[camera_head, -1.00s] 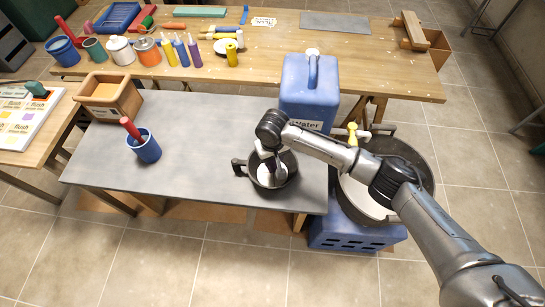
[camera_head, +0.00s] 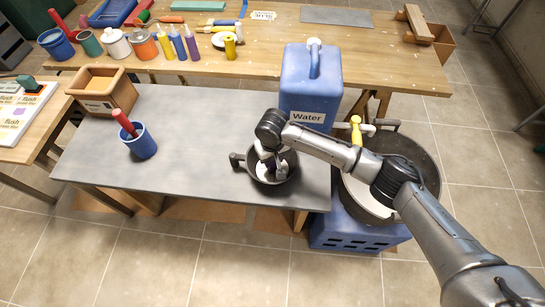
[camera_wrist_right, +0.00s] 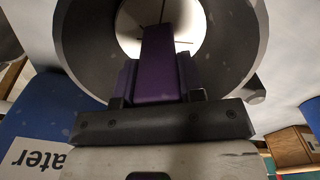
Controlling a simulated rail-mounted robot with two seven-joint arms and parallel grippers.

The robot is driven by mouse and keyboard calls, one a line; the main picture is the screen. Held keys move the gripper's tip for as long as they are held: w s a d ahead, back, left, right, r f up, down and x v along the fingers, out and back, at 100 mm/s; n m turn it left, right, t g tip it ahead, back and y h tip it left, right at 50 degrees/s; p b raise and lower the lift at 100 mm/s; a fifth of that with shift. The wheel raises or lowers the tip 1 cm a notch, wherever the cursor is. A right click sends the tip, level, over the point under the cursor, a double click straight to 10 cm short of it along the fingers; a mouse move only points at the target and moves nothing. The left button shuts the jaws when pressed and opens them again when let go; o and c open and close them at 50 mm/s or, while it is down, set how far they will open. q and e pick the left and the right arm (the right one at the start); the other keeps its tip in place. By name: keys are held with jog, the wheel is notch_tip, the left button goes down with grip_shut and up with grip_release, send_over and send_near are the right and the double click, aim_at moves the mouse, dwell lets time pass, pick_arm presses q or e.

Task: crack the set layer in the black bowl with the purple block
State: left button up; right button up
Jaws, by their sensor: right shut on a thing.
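The black bowl (camera_head: 252,176) stands on the grey tabletop near its right end, with a handle pointing left. My right gripper (camera_head: 271,164) is over the bowl, pointing down into it. In the right wrist view, the gripper (camera_wrist_right: 157,82) is shut on the purple block (camera_wrist_right: 160,58), which reaches down over the bowl (camera_wrist_right: 85,42). A round white layer (camera_wrist_right: 131,18) shows inside the bowl behind the block, with thin dark lines across it. The block hides part of the layer, so I cannot tell if they touch. My left gripper is out of view.
A blue water container (camera_head: 310,85) stands close behind the bowl, and a large dark tub (camera_head: 425,180) is on the right. A blue cup (camera_head: 142,146) with a red-handled tool and a wooden box (camera_head: 118,95) stand left. The middle of the grey tabletop (camera_head: 195,135) is clear.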

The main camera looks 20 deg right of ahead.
jog(key=shift+f, duration=0.25)
dwell(0.6)
jog(key=shift+f, duration=0.35)
dwell(0.6)
jog(key=shift+r, duration=0.1)
jog(key=shift+r+p, duration=0.55)
jog(key=shift+p, duration=0.2)
notch_tip(320, 180, up, 4)
jog(key=p, duration=0.5)
jog(key=r+p, duration=0.2)
jog(key=shift+p, duration=0.4)
jog(key=shift+f, duration=0.1)
jog(key=shift+f, duration=0.2)
